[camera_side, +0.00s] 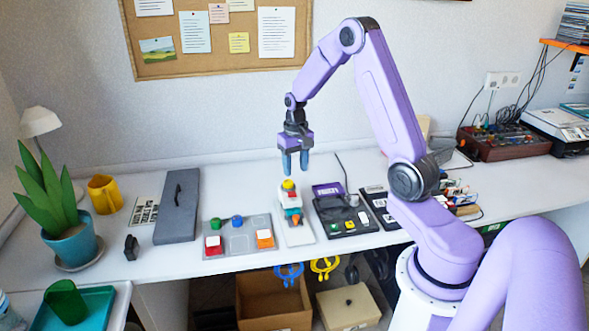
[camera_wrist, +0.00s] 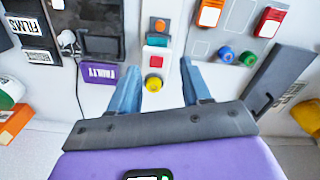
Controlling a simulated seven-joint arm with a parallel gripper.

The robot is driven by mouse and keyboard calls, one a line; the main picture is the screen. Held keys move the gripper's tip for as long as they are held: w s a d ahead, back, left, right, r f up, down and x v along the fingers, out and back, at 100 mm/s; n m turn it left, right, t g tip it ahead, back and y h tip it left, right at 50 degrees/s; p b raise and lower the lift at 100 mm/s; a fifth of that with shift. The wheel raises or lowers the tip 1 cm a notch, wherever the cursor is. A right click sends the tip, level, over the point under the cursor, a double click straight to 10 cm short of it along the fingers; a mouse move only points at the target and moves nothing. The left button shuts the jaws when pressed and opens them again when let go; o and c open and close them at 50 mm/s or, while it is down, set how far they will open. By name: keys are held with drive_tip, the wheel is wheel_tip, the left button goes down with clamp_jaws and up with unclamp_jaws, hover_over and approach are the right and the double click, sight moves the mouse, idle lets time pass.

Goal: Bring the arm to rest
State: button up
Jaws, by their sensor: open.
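My gripper (camera_side: 294,163) hangs from the lilac arm above the white table (camera_side: 130,240), pointing down. In the wrist view its two blue fingers (camera_wrist: 160,82) stand apart with nothing held between them. A narrow light panel (camera_side: 299,233) with a small stack of coloured blocks (camera_side: 291,200) and a yellow top (camera_side: 288,185) stands below the fingers. In the wrist view the yellow piece (camera_wrist: 154,85) shows between the fingertips. The side view shows a gap between the fingertips and the stack.
A grey panel (camera_side: 238,243) with coloured buttons lies left of the stack, and dark devices (camera_side: 343,222) lie to the right. A grey case (camera_side: 178,205), a yellow mug (camera_side: 104,194) and a potted plant (camera_side: 70,240) stand further left. The air around my gripper is clear.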

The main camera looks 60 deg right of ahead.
drive_tip(key=s+a+r+n, duration=0.3)
drive_tip(key=s+a+n, duration=0.1)
drive_tip(key=a, duration=0.5)
drive_tip(key=s+a+r+n, duration=0.4)
drive_tip(key=a, duration=0.6)
drive_tip(key=s+a+r+n, duration=0.1)
drive_tip(key=s+a+n, duration=0.2)
drive_tip(key=s, duration=0.7)
drive_tip(key=s+a+r+n, duration=0.2)
drive_tip(key=s+n, duration=0.5)
drive_tip(key=s, duration=0.4)
drive_tip(key=shift+a, duration=0.55)
